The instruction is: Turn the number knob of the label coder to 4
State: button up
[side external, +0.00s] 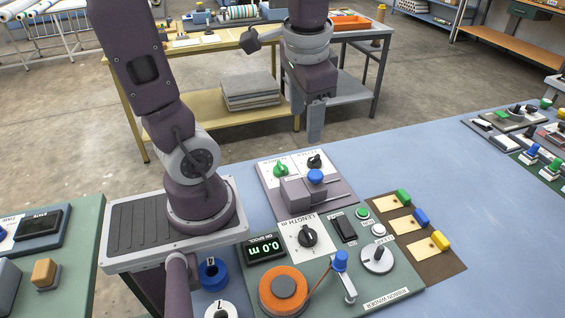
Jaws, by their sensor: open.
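The label coder appears to be the grey panel (341,193) on the blue bench. Its white top plate carries a green knob (281,170) on the left and a black knob (315,161) on the right. The lettering is too small to read, so I cannot tell which is the number knob or its setting. A blue-topped part (316,176) and a grey block sit in front of the knobs. My gripper (315,138) points down above and behind the panel, apart from it. It is open and empty, with its fingers largely overlapping in this view.
In front is the ribbon winder, with a black length knob (307,236), an orange spool (283,289) and a blue-handled crank (341,262). A brown board with green, blue and yellow blocks (421,217) lies right. The blue bench (395,150) is clear behind it.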

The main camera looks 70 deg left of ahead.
jog(key=w+a+f+g+h, duration=0.1)
jog(key=w+a+f+g, duration=0.35)
jog(key=a+f, duration=0.65)
jog(key=g+h, duration=0.1)
send_near(281, 165)
jog(key=shift+x, duration=1.1)
jog(key=x, duration=0.6)
jog(key=shift+s+f, duration=0.1)
jog(key=shift+f, duration=0.2)
grip_shut()
